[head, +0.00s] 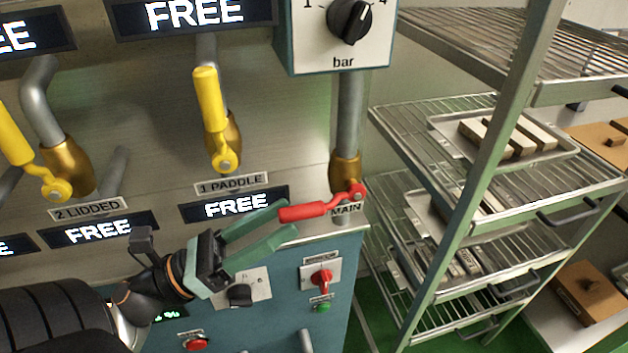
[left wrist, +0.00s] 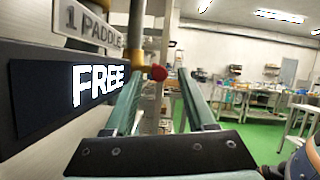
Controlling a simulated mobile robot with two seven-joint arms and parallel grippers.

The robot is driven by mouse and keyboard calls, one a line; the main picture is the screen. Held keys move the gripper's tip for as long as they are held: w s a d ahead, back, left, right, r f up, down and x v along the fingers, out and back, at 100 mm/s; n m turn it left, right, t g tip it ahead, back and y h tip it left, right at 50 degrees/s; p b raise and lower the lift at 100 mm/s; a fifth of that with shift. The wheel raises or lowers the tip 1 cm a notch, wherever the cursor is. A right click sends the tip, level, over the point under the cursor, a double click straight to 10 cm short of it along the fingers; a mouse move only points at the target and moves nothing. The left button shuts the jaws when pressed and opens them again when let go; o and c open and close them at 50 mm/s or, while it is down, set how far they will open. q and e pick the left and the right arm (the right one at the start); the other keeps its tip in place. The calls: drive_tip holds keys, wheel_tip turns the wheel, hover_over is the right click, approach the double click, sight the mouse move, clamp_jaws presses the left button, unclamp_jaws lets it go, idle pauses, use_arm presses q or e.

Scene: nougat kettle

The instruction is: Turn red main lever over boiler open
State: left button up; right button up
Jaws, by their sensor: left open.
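The red main lever (head: 305,211) sits on a brass valve (head: 345,170) on the vertical grey pipe, by the MAIN label (head: 345,210). Its handle points left, nearly level, crosswise to the pipe. My left gripper (head: 290,218) is open, with its green fingers pointing right at the handle's free end. In the left wrist view the red lever's round end (left wrist: 158,73) shows between the two fingers, with a gap on either side. I cannot tell whether a finger touches it. My right gripper is not in view.
Left of the lever are the 1 PADDLE yellow lever (head: 210,100) and its FREE display (head: 235,204). A bar dial box (head: 342,35) hangs above. A red switch (head: 321,279) is below on the teal cabinet. A wire rack with trays (head: 480,180) stands close on the right.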

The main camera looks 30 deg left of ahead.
sight(310, 204)
use_arm(q)
drive_tip(key=p+x, duration=0.1)
drive_tip(key=x, duration=0.1)
drive_tip(key=p+x, duration=0.1)
drive_tip(key=x, duration=0.1)
drive_tip(key=shift+w+r+p, duration=0.15)
drive_tip(key=shift+r+p, duration=0.2)
drive_tip(key=shift+w+d+r+p, duration=0.1)
drive_tip(key=shift+w+d+p, duration=0.5)
drive_tip(key=shift+w, duration=0.15)
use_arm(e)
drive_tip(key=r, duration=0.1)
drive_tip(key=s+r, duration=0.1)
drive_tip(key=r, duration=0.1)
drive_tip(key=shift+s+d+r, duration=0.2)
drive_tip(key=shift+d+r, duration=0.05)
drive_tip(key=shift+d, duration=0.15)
use_arm(q)
drive_tip(key=shift+c, duration=0.3)
clamp_jaws()
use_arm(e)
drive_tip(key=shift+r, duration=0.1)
